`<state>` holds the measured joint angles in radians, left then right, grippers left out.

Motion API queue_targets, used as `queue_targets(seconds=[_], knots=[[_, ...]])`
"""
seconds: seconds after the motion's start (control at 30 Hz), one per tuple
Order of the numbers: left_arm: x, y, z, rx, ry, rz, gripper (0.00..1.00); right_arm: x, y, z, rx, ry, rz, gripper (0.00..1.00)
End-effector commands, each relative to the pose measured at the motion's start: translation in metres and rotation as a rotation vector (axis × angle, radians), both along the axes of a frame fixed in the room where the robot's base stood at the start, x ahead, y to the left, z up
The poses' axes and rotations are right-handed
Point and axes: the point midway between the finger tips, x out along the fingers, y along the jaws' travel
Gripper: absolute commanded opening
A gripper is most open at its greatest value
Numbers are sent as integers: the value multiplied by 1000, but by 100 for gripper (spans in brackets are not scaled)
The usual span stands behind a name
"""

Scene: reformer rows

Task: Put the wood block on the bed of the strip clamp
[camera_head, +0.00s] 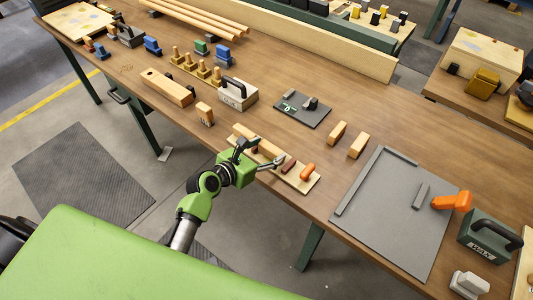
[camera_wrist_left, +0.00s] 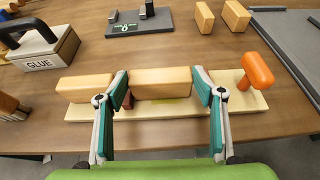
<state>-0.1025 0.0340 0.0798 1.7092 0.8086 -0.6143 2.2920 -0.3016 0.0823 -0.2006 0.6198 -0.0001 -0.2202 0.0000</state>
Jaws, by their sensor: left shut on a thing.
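The strip clamp (camera_head: 313,184) is a narrow cream board near the table's front edge, with an orange handle (camera_head: 307,172) at its right end. It also crosses the left wrist view (camera_wrist_left: 88,113), handle (camera_wrist_left: 257,71) at right. My left gripper (camera_head: 260,154) is shut on a wood block (camera_wrist_left: 162,81), with one finger at each end. The block is level over the middle of the bed; I cannot tell whether it touches. A second wood block (camera_wrist_left: 85,87) is at the board's left end, beside the left finger. My right gripper is out of view.
A GLUE box (camera_head: 237,94) and a small block (camera_head: 205,114) stand behind left. A dark plate (camera_head: 302,109) lies behind, two wood blocks (camera_head: 337,133) to the right. A large grey plate (camera_head: 385,225) fills the right front. The table's front edge is close.

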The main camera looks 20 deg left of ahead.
Motion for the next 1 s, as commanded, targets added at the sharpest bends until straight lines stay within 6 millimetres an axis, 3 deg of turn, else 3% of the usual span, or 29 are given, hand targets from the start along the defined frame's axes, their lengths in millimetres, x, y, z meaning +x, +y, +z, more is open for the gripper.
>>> queue_targets(seconds=[0.23,0.27,0.67,1.0], knots=[[0,0,-2,0,0,0,40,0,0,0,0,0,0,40],[0,0,-1,0,0,0,69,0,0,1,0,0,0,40],[-5,2,3,0,0,1,69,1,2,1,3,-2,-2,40],[-61,24,26,1,2,1,69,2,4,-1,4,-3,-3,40]])
